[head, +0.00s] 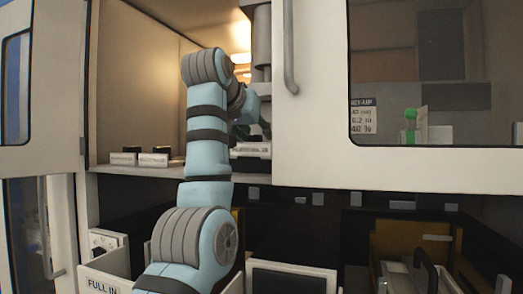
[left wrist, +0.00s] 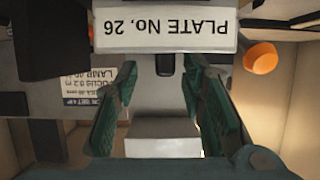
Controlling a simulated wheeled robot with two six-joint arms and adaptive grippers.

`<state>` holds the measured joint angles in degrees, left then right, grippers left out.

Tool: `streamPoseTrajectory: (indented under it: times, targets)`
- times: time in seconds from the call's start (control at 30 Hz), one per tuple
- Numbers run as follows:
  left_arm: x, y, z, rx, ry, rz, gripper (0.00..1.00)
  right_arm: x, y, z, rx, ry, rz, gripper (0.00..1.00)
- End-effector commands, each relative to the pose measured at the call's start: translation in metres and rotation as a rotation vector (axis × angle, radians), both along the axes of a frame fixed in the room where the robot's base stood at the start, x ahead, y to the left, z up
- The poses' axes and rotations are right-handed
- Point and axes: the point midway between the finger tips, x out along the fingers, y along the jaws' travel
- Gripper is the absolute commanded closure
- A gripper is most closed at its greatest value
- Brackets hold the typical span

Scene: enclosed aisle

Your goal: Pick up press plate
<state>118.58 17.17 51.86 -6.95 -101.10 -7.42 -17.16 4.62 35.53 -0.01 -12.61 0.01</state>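A white label reading "PLATE No. 26" (left wrist: 165,30) shows upside down across the top of the left wrist view. A pale grey piece (left wrist: 162,128) shows between my left fingers; I cannot tell whether it is the press plate. My left gripper (left wrist: 165,100) is open, its two green fingers wide apart on either side of that piece, and I see no grip on it. In the head view, my left arm reaches into the lit cabinet bay, and the dark left gripper (head: 262,127) is partly hidden by my wrist, just above a white-fronted label holder (head: 251,149). My right gripper is not in view.
Small labelled blocks (head: 139,158) stand on the cabinet shelf left of my arm. A sliding door with a vertical handle (head: 289,50) bounds the bay at the right. An orange knob (left wrist: 260,57) is beside the label. Open bins (head: 105,275) lie below.

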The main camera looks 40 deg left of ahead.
Motion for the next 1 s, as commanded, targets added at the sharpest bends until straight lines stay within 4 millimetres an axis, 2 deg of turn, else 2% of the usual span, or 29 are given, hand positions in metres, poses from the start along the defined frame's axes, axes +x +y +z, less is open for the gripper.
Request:
streamPoseTrajectory:
  times: [0.13,0.37,0.5,0.6,1.0]
  targets:
    - [0.02,0.009,-0.009,-0.002,0.003,0.0,0.63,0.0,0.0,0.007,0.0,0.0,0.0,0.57]
    - [0.022,0.009,-0.01,-0.001,0.0,0.0,0.65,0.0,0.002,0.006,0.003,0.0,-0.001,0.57]
    - [0.022,0.009,-0.01,-0.001,0.0,0.0,0.87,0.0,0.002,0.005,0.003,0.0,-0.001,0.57]
    - [0.022,0.009,-0.01,-0.001,0.0,0.0,1.0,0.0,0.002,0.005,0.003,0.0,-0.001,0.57]
    - [0.022,0.009,-0.009,-0.001,-0.003,0.001,1.0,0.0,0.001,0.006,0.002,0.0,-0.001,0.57]
